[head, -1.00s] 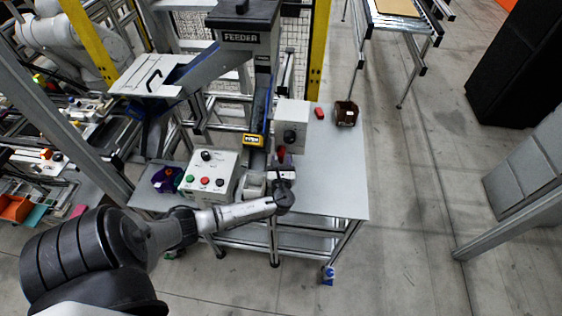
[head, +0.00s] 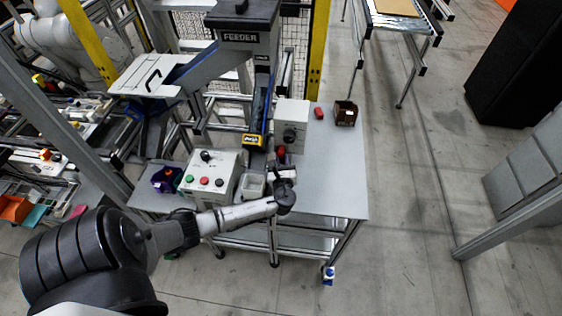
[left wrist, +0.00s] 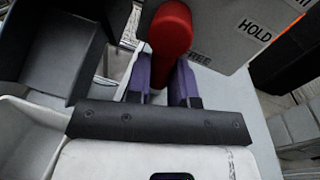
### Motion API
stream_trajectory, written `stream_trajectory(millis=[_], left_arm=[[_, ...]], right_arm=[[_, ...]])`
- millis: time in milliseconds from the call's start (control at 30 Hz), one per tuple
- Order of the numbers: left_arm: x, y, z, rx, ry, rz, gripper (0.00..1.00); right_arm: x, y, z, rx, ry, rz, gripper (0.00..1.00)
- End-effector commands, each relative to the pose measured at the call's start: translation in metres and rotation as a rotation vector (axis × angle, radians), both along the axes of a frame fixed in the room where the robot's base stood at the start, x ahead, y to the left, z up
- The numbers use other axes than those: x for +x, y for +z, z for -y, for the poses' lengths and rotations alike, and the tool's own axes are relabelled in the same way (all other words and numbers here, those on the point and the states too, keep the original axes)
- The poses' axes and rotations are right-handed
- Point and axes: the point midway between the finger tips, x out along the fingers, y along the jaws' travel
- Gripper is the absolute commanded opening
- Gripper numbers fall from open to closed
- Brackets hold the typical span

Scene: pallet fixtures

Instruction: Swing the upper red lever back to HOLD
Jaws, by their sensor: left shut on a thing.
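The red lever (left wrist: 170,40) is a thick rounded handle in the left wrist view, beside a grey box (left wrist: 225,25) with the words FREE and HOLD. The lever lies close to the FREE label, and HOLD is farther right. In the head view the lever (head: 281,152) shows as a small red spot under the grey box (head: 291,117). My left gripper (left wrist: 161,82) has purple fingers on both sides of the lever and is shut on it. In the head view my left gripper (head: 281,168) is at the lever; its fingers are hard to make out. My right gripper is out of view.
A light bin (head: 252,186) stands just left of my left gripper. A button box (head: 208,176) and a purple bin (head: 167,180) are farther left. A small red block (head: 319,113) and a brown box (head: 345,113) stand on the table's back right. The right table surface (head: 335,175) is clear.

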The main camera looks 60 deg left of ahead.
Motion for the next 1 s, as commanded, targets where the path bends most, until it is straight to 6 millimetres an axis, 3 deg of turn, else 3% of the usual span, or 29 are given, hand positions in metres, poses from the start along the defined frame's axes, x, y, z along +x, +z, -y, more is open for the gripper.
stream_trajectory(millis=[1000], left_arm=[[0.023,0.023,0.019,-0.593,0.001,0.756,0.00]], right_arm=[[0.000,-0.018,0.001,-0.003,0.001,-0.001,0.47]])
